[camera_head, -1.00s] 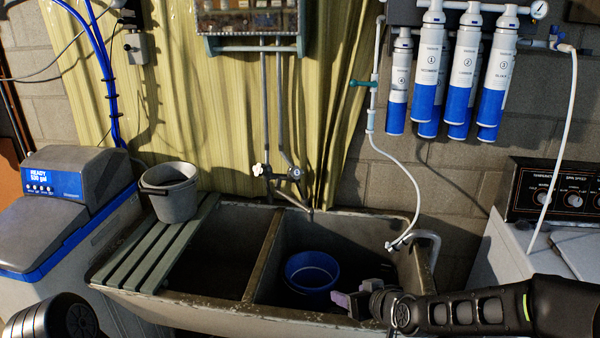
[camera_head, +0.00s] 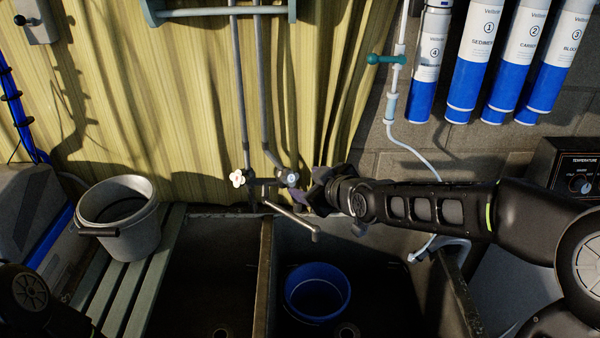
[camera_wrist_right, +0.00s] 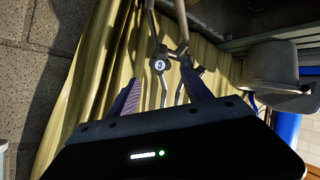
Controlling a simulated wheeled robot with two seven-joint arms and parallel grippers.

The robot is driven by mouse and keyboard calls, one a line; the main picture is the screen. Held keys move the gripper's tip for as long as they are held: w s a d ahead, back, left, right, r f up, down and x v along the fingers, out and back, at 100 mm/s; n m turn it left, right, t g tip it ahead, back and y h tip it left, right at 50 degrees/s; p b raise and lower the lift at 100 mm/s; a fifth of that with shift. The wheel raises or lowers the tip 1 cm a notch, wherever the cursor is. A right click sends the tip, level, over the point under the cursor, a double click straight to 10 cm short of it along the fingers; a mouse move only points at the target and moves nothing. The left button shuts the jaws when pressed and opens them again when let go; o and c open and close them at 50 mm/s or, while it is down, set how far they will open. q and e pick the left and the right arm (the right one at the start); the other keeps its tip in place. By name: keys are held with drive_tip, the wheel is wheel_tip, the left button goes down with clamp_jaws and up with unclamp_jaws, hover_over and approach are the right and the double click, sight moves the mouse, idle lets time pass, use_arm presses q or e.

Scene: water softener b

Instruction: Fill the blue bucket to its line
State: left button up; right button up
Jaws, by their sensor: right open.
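The blue bucket (camera_head: 318,296) stands upright in the right basin of the sink, below and beside the tip of the tap spout (camera_head: 300,225). Its inside is dark; I cannot make out water or a line. My right gripper (camera_head: 316,190) is open just right of the dark handle. In the right wrist view the handle, marked C (camera_wrist_right: 160,66), shows beyond and between the open fingers (camera_wrist_right: 160,92). My left gripper is out of view.
A grey bucket (camera_head: 122,222) stands on the slatted board (camera_head: 150,285) over the left side of the sink. A white hose (camera_head: 405,145) hangs at the right. A divider (camera_head: 264,275) separates the basins. Blue and white filters (camera_head: 480,70) hang above right.

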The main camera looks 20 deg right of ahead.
sight(291, 178)
drive_tip(key=p+x, duration=0.3)
drive_tip(key=x, duration=0.5)
drive_tip(key=shift+w+a+f, duration=0.1)
drive_tip(key=shift+w+a, duration=0.05)
drive_tip(key=shift+w, duration=0.25)
drive_tip(key=shift+c, duration=0.7)
drive_tip(key=shift+s, duration=0.15)
drive_tip(key=c, duration=0.7)
